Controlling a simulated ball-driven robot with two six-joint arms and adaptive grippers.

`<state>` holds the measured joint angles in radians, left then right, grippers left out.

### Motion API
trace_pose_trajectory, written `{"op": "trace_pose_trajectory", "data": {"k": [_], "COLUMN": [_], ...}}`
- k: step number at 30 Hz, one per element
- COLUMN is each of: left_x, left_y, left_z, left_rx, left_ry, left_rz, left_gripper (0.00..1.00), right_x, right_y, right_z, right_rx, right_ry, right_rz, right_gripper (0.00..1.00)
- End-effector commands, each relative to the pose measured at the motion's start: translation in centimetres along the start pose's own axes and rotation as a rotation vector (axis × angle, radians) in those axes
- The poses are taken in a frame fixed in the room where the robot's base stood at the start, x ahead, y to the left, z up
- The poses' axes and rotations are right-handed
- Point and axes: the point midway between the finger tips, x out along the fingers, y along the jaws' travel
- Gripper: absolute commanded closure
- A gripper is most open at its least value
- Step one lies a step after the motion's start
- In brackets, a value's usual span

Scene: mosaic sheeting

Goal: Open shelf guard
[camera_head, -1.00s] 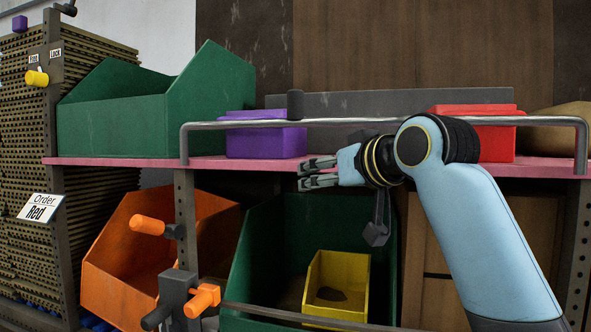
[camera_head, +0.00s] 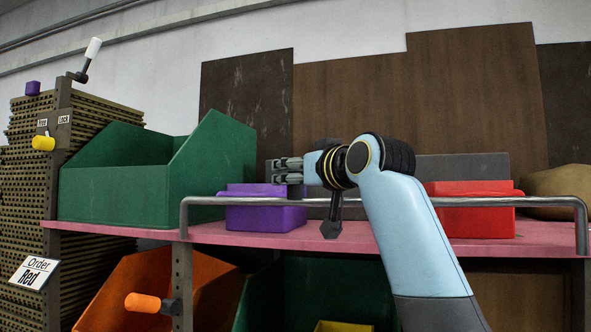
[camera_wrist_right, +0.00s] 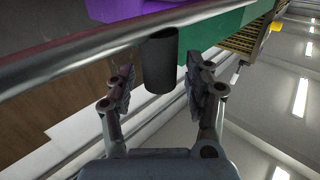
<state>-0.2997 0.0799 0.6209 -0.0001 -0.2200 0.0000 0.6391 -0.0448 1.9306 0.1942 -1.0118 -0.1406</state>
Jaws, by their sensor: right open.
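The shelf guard (camera_head: 400,201) is a grey metal rail along the front of the pink shelf, bent down at both ends. Its dark upright cylindrical handle (camera_wrist_right: 160,62) stands between the two spread fingers of my right gripper (camera_wrist_right: 165,88) in the wrist view. The fingers look apart from it, with a gap on each side. In the head view my right gripper (camera_head: 280,171) is in front of the purple box, just above the rail, and covers part of the handle. My left gripper is not in view.
On the pink shelf (camera_head: 350,240) stand a green bin (camera_head: 115,190), a purple box (camera_head: 262,218) and a red box (camera_head: 470,220). An orange bin (camera_head: 150,275) and an orange knob (camera_head: 142,303) are below. A yellow knob (camera_head: 43,143) is at the left.

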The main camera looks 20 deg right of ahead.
Motion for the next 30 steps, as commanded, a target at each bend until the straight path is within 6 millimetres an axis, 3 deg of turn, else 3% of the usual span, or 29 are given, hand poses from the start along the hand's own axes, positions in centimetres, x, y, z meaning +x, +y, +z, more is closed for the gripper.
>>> {"op": "trace_pose_trajectory", "data": {"k": [9,21,30], "left_x": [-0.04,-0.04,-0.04], "left_y": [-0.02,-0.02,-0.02], "left_z": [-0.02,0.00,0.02], "left_rx": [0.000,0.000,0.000], "left_ry": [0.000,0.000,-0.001], "left_rz": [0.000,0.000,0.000], "left_gripper": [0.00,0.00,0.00], "right_x": [0.30,0.28,0.27], "right_y": [0.00,0.01,0.01], "right_z": [0.07,0.07,0.11], "right_rx": [0.000,0.000,0.001], "right_ry": [0.000,0.000,-0.001], "right_rz": [0.000,0.000,0.000], "right_gripper": [0.48,1.00,1.00]}}
